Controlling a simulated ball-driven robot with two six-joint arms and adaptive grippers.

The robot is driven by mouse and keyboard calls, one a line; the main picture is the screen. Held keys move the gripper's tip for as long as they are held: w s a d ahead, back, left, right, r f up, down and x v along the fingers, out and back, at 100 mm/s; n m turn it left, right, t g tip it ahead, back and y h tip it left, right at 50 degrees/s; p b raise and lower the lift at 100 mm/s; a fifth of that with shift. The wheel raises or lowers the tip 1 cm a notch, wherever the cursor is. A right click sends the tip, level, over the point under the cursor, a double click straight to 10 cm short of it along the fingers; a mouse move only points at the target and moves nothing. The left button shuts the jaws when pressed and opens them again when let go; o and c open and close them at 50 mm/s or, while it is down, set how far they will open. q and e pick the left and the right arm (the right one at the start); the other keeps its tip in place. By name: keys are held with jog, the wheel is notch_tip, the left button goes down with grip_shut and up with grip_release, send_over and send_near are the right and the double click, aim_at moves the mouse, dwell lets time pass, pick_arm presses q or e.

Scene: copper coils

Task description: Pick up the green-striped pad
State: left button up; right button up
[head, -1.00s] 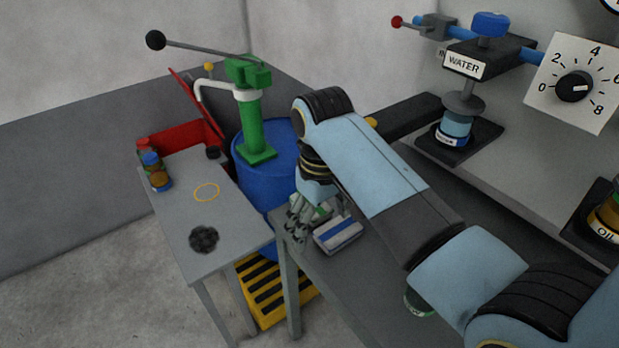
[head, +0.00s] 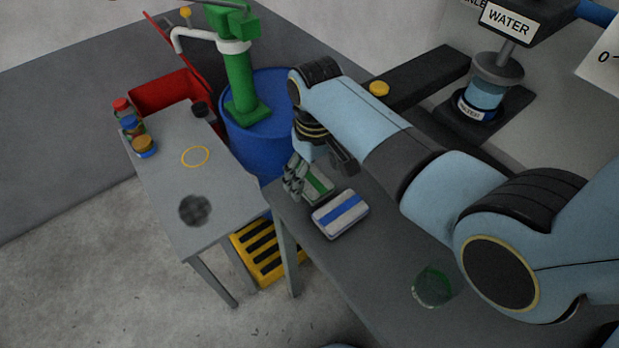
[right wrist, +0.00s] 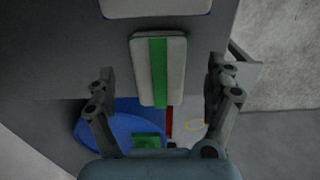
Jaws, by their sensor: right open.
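The green-striped pad (head: 318,184) is pale with a green band along it and lies on the grey table near its far end. It also shows in the right wrist view (right wrist: 145,75). My right gripper (head: 318,176) is over the pad; in the right wrist view its open fingers (right wrist: 160,88) stand on either side of the pad, with gaps, not touching it. In the head view the gripper hides part of the pad. A blue-striped pad (head: 340,214) lies beside it, nearer. My left gripper is not in view.
A green-tinted glass (head: 433,287) stands on the same table (head: 375,285). Beyond are a blue barrel (head: 262,140) with a green pump (head: 240,85) and a side table (head: 178,180) with several small jars and a dark round thing (head: 195,210). A water dispenser (head: 485,95) is at upper right.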

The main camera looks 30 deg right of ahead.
aim_at(315, 182)
jog(key=shift+f, duration=1.5)
jog(key=c, duration=1.1)
jog(key=shift+c, duration=0.2)
jog(key=shift+r, duration=0.5)
notch_tip(315, 182, up, 3)
jog(key=shift+w+r, duration=0.1)
jog(key=shift+r, duration=0.05)
jog(key=s+a+r, duration=0.1)
jog(key=s+r, duration=0.5)
jog(key=s, duration=0.5)
jog(key=shift+s+a+r+p, duration=0.2)
jog(key=shift+s+r+p, duration=0.1)
jog(key=shift+s+r, duration=0.1)
